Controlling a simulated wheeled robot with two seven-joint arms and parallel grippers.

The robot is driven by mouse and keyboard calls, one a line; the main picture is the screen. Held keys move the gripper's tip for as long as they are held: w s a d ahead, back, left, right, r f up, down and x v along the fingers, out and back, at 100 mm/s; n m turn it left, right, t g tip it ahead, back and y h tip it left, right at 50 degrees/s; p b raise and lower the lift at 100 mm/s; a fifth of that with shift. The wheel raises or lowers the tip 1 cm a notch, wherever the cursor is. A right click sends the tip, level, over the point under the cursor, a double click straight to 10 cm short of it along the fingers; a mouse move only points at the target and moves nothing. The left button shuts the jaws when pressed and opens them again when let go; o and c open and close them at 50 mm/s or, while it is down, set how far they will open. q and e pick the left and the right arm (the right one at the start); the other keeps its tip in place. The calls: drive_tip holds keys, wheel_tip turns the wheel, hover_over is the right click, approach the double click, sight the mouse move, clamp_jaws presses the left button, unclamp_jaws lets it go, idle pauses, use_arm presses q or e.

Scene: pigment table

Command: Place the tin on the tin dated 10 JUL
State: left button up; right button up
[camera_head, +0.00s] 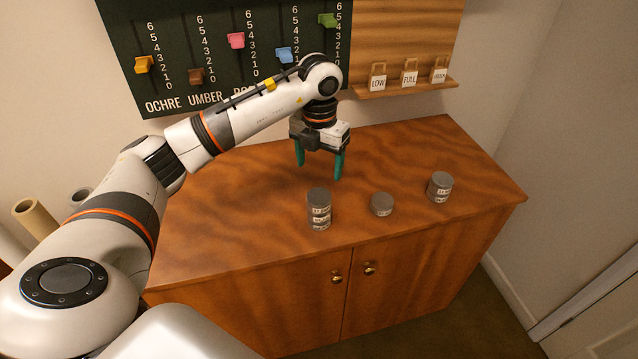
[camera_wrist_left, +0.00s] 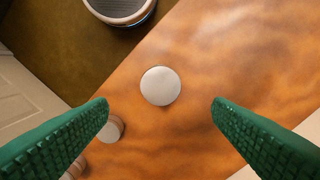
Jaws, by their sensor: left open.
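My left gripper (camera_head: 319,166) is open and empty, pointing down above the table, behind the left stack in the head view. Three groups of grey lidded tins stand on the table: a left stack of several tins (camera_head: 319,210), a single low tin (camera_head: 382,204) in the middle, and a stack of two (camera_head: 439,187) at the right. The pale labels are too small to read, so I cannot tell which is dated 10 JUL. In the left wrist view one round lid (camera_wrist_left: 160,86) shows between the spread green fingers, apart from both. My right gripper is out of view.
The wooden table (camera_head: 240,215) is clear left of the tins. A dark board with coloured sliders (camera_head: 236,40) is on the wall behind. A small shelf (camera_head: 405,90) holds tags including LOW and FULL. Cardboard tubes (camera_head: 36,218) stand at the far left.

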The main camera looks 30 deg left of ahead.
use_arm(q)
drive_tip(key=shift+r, duration=1.2)
